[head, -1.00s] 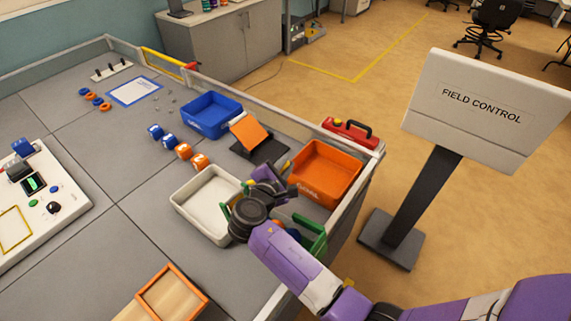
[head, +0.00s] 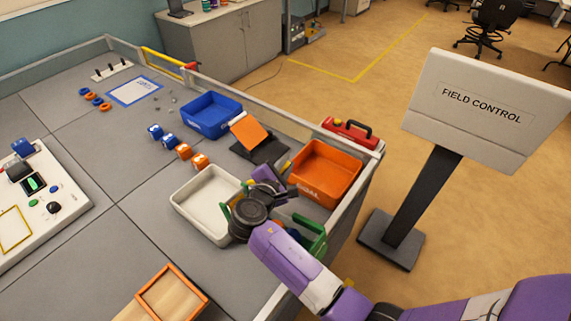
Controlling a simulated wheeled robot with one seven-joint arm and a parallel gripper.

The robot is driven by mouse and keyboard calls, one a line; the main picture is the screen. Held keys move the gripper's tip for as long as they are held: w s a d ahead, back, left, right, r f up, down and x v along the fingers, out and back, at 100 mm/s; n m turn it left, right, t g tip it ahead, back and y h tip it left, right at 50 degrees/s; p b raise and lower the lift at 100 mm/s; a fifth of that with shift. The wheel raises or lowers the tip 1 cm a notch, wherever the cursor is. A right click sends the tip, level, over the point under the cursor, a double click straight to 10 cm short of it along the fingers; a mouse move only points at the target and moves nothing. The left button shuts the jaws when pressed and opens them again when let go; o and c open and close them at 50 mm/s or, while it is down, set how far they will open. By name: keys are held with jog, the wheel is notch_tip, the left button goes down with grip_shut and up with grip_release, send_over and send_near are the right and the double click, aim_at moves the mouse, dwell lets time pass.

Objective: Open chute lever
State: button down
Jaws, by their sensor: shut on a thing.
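My gripper (head: 273,180) is at the near right of the table, between the white bin and the orange bin. Its purple wrist and black joint cover most of the fingers. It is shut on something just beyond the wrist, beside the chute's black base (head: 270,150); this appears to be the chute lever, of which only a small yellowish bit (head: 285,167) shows. The orange sloping plate (head: 250,131) stands tilted on that base. I cannot make out the lever's full shape or angle.
The orange bin (head: 352,170) is close on the right, the white bin (head: 190,207) on the left. A green tray (head: 319,240) is partly under my arm. The blue bin (head: 204,132) and several blue and orange blocks lie farther left. A table-edge wall (head: 365,172) runs along the right.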

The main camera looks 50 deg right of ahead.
jog(key=shift+m+t, duration=0.3)
jog(key=shift+m, duration=0.2)
jog(key=shift+s+f+b, duration=0.5)
jog(key=shift+s+f, duration=0.1)
jog(key=shift+f, duration=0.25)
jog(key=shift+s+f+b, duration=0.5)
jog(key=shift+s+f, duration=0.1)
jog(key=shift+f, duration=0.2)
jog(key=c, duration=1.5)
grip_release()
jog(key=shift+o, duration=0.5)
jog(key=shift+r, duration=0.1)
jog(key=v, duration=0.7)
jog(key=shift+a+b, duration=0.3)
jog(key=shift+a, duration=0.15)
